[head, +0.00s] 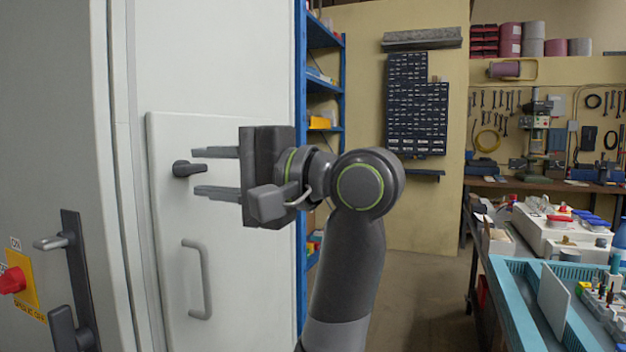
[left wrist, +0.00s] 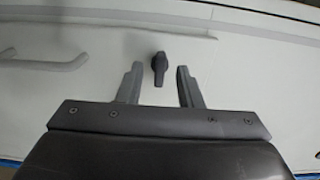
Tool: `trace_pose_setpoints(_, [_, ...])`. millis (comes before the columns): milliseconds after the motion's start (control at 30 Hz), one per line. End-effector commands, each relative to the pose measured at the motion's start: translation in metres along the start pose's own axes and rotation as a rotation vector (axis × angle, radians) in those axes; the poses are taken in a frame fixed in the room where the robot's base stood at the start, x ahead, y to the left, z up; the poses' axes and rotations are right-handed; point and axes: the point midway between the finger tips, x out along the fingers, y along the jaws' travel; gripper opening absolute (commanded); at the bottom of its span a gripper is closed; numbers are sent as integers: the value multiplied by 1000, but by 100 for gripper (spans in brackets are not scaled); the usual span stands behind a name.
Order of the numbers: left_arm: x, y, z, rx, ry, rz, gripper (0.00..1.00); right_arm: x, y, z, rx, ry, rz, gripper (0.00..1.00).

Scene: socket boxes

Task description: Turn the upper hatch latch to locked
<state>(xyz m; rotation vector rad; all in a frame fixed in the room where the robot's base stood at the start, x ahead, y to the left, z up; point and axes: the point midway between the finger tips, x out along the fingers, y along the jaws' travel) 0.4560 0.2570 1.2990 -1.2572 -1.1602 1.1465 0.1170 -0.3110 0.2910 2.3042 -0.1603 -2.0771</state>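The upper hatch latch (head: 187,169) is a small dark lever on the pale hatch panel (head: 170,225). In the head view its lever points right, roughly level. My left gripper (head: 195,171) is open, one finger above the latch and one below, pointing at the panel. In the left wrist view the latch (left wrist: 158,69) appears in the gap between the two open fingers (left wrist: 160,66), with space on both sides. I cannot tell how deep the fingertips reach around it. My right gripper is not in view.
A grey pull handle (head: 198,280) is on the hatch below the latch. To the left are a dark door handle (head: 70,260) and a red switch on a yellow plate (head: 20,280). Blue shelving (head: 322,120) stands behind my arm; a bench with trays (head: 500,290) is at right.

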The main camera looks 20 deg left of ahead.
Motion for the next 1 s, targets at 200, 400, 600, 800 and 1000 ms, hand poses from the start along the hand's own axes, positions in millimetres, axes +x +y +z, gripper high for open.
trace_pose_setpoints(200, [-51, 1, 0, 2, 6, -1, 33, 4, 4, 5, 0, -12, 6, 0])
trace_pose_setpoints(400, [-101, 1, 0, 1, 5, -3, 33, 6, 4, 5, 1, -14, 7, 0])
trace_pose_setpoints(600, [-136, 1, 0, -2, 2, -2, 33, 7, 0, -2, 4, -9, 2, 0])
trace_pose_setpoints(800, [-150, 1, 0, -2, 0, -1, 33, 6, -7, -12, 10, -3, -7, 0])
trace_pose_setpoints(1000, [-152, 0, 0, -2, 0, 0, 33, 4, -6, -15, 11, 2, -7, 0])
